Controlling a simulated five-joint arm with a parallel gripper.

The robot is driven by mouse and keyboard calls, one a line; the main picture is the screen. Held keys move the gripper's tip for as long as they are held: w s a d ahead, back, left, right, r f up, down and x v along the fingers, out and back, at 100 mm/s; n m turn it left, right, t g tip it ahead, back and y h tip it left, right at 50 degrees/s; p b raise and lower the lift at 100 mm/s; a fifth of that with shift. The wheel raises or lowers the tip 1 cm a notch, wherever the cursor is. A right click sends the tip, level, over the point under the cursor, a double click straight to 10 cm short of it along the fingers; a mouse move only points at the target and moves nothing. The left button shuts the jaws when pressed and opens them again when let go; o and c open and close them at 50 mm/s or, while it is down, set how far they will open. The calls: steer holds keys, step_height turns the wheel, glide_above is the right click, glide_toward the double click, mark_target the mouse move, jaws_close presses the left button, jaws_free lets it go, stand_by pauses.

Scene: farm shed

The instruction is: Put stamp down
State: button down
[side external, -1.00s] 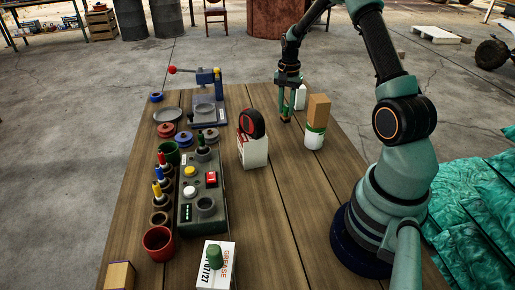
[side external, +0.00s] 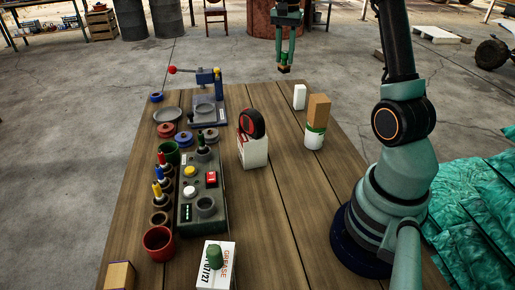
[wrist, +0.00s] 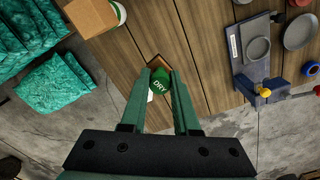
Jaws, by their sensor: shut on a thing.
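My gripper (side external: 284,66) is in the air beyond the far right part of the table in the side view. It is shut on the stamp (side external: 285,69), which looks small and dark there. In the wrist view the stamp (wrist: 160,84) has a round green top marked "DRY" and a brown wooden base, and it sits between the two fingers of my gripper (wrist: 162,74). The stamp is clear of the wooden table (side external: 262,205). Its underside is hidden.
A white block (side external: 299,97) stands near the far right edge. A black round item on a white box (side external: 254,152), a control panel (side external: 187,222) and a press (side external: 207,108) stand further left.

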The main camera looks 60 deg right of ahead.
steer(key=s+a+r+n, duration=0.1)
steer(key=a+n, duration=0.7)
steer(key=a, duration=1.2)
steer(key=s+a+f+n, duration=0.1)
steer(key=s+a+n, duration=0.6)
steer(key=a, duration=0.5)
steer(key=f, duration=1.3)
steer(key=s+f, duration=0.1)
steer(key=f, duration=0.6)
steer(key=shift+d, duration=0.1)
steer(key=shift+f, duration=0.1)
steer(key=c, duration=1.1)
jaws_free()
steer(key=shift+f, duration=0.1)
steer(key=o, duration=0.4)
steer(key=shift+o, duration=0.2)
